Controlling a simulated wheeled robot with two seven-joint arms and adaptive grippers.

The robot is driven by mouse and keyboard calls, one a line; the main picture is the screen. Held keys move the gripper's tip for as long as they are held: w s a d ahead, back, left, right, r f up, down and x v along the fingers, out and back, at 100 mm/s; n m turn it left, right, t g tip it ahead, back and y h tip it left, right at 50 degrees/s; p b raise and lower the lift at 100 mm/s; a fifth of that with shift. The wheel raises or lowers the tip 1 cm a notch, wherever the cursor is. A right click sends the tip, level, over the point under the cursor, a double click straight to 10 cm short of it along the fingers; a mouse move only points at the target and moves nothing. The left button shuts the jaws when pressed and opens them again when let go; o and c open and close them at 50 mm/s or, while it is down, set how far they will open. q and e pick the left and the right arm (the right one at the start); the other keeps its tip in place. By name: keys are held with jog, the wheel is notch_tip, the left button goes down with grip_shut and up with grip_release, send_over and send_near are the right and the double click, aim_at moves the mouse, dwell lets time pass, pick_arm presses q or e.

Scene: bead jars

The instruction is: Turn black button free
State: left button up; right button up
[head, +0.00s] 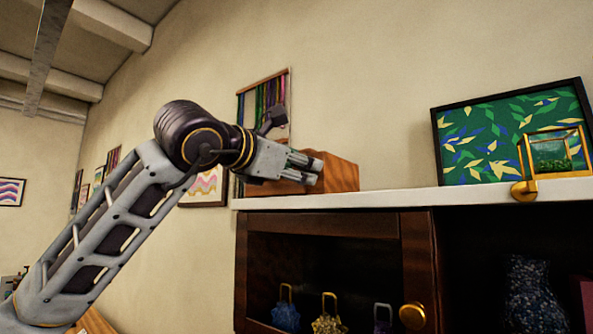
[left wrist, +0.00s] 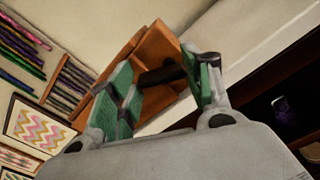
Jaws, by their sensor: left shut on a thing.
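A wooden box (head: 343,174) sits at the left end of the white shelf top in the head view. It also shows in the left wrist view (left wrist: 162,42), tilted in the picture. A black button (left wrist: 160,75) is on the box, between the green-padded fingers of my left gripper (head: 312,170). The gripper is shut on the button at the box's left side. In the head view the fingers hide the button. My right gripper is in neither view.
The white shelf top (head: 400,196) is clear between the box and a dark-framed leaf picture (head: 508,130).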

pick_arm(q)
jog(key=m, duration=0.8)
jog(key=d+m+b, duration=0.1)
jog(key=m, duration=0.3)
jog(key=shift+s+r, duration=0.15)
jog(key=shift+s, duration=0.25)
jog(key=shift+m, duration=0.3)
jog(key=o, duration=1)
jog(key=shift+s, duration=0.15)
jog(key=shift+v, duration=5.9)
